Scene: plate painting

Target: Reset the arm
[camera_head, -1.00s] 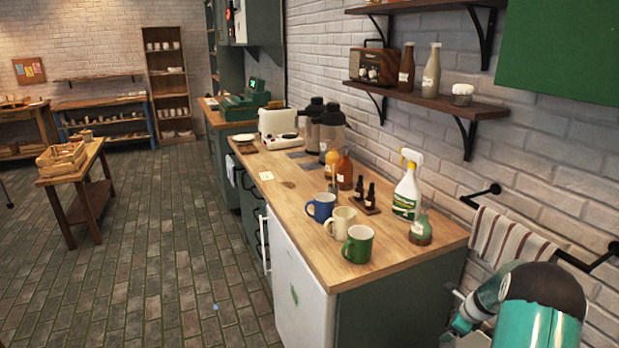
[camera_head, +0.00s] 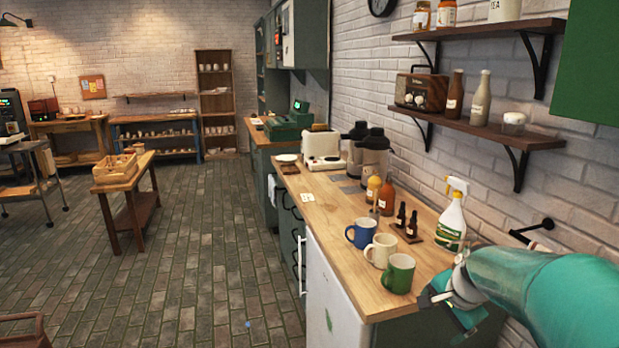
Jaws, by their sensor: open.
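My teal arm (camera_head: 545,285) reaches in from the right edge of the view. Its end, my gripper (camera_head: 440,297), is at the front right corner of the wooden counter (camera_head: 340,272), to the right of the green mug. It is open and I see nothing held in it. The fingers are small and partly hidden by the wrist.
Close to my gripper stand a green mug (camera_head: 399,274), a cream mug (camera_head: 380,251), a blue mug (camera_head: 361,233) and a spray bottle (camera_head: 452,218). Shelves (camera_head: 490,130) hang on the wall above. The brick floor (camera_head: 190,270) on the left is mostly clear.

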